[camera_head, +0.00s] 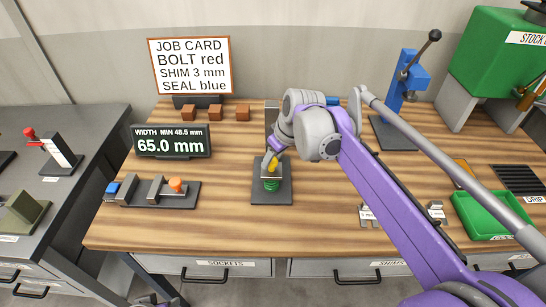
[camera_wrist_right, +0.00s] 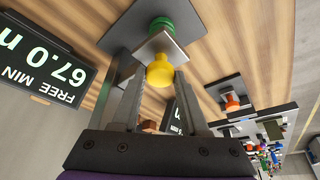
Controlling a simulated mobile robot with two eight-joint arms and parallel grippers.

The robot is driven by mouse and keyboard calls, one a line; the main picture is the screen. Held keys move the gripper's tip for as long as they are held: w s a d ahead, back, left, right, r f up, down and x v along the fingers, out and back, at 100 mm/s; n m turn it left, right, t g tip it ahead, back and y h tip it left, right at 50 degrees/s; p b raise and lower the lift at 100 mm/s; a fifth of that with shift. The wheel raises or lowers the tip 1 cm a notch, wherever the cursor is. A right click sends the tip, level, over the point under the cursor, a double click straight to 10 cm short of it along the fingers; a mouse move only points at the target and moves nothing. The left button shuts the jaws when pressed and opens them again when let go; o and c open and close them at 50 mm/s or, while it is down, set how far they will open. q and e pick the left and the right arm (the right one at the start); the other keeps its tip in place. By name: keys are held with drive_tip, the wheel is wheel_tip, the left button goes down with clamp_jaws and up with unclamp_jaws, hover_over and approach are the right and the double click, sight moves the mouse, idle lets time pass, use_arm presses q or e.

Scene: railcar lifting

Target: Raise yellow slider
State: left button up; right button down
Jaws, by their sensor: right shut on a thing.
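The yellow slider (camera_head: 272,163) is a small yellow knob on a stand in the middle of the wooden bench. In the right wrist view the yellow slider (camera_wrist_right: 159,72) sits between the fingertips, with a grey plate and a green part beyond it. The green part (camera_head: 271,184) rests over the stand's dark base (camera_head: 271,200). My right gripper (camera_head: 274,155) comes down from above and is shut on the yellow slider; its fingers (camera_wrist_right: 156,85) flank it. The forearm hides part of the stand's back. My left gripper's jaws are not seen.
A display reading 65.0 mm (camera_head: 171,141) stands left of the stand, behind a fixture with an orange knob (camera_head: 176,184). Another display reading 67.0 (camera_wrist_right: 45,65) shows in the wrist view. A green tray (camera_head: 484,218) lies right.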

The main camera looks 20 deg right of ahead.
drive_tip(key=shift+r, duration=0.1)
idle(0.7)
wheel_tip(320, 180, up, 6)
drive_tip(key=p, duration=0.3)
drive_tip(key=shift+w+p, duration=0.1)
drive_tip(key=shift+p, duration=0.25)
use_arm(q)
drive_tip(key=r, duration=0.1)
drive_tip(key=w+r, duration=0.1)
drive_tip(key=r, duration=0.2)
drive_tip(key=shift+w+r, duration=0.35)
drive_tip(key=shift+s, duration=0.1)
use_arm(e)
drive_tip(key=shift+c, duration=2.1)
unclamp_jaws()
drive_tip(key=shift+f, duration=0.2)
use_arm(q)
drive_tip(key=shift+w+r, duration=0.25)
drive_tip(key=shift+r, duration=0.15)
use_arm(e)
drive_tip(key=v, duration=1.1)
